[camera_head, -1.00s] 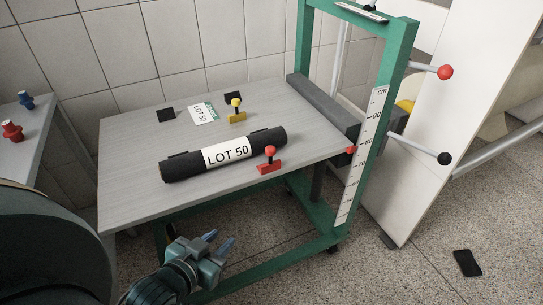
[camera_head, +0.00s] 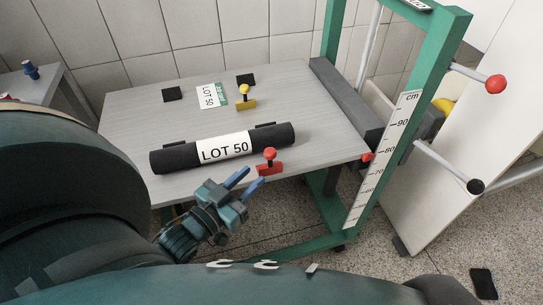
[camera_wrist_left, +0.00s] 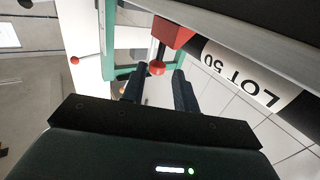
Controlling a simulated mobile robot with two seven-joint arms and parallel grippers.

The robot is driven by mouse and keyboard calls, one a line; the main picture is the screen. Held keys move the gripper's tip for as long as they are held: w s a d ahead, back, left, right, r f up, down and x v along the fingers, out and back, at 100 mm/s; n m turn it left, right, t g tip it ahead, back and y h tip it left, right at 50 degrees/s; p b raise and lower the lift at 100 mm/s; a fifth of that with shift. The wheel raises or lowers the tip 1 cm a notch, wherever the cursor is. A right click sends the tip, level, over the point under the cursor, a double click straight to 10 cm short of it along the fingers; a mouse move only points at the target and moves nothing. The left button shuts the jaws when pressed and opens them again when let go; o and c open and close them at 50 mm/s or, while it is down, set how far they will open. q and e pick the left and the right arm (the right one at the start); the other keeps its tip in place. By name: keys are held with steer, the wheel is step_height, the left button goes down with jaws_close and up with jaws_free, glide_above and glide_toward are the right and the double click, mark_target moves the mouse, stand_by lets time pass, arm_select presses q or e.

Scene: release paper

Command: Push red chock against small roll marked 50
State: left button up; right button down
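The black roll with a white "LOT 50" label (camera_head: 180,158) lies across the front of the grey table; its label also shows in the wrist view (camera_wrist_left: 240,75). The red chock (camera_head: 270,169), with a round red knob, stands in front of the roll's right end near the table edge. I cannot tell whether it touches the roll. My left gripper (camera_head: 245,183) is open and empty, just left of and in front of the red chock. In the wrist view the chock (camera_wrist_left: 170,33) shows beyond and between the parted fingertips (camera_wrist_left: 157,88). My right gripper is not in view.
A yellow chock (camera_head: 246,104), a "LOT 50" card (camera_head: 208,96) and two black blocks (camera_head: 172,94) (camera_head: 246,80) are at the table's back. A green frame with a cm scale (camera_head: 385,150) stands at the right. The table between the roll and card is clear.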

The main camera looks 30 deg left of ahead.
mark_target(269, 162)
arm_select(q)
steer(key=w, duration=0.5)
steer(key=w+d, duration=0.1)
steer(key=w, duration=0.2)
jaws_close()
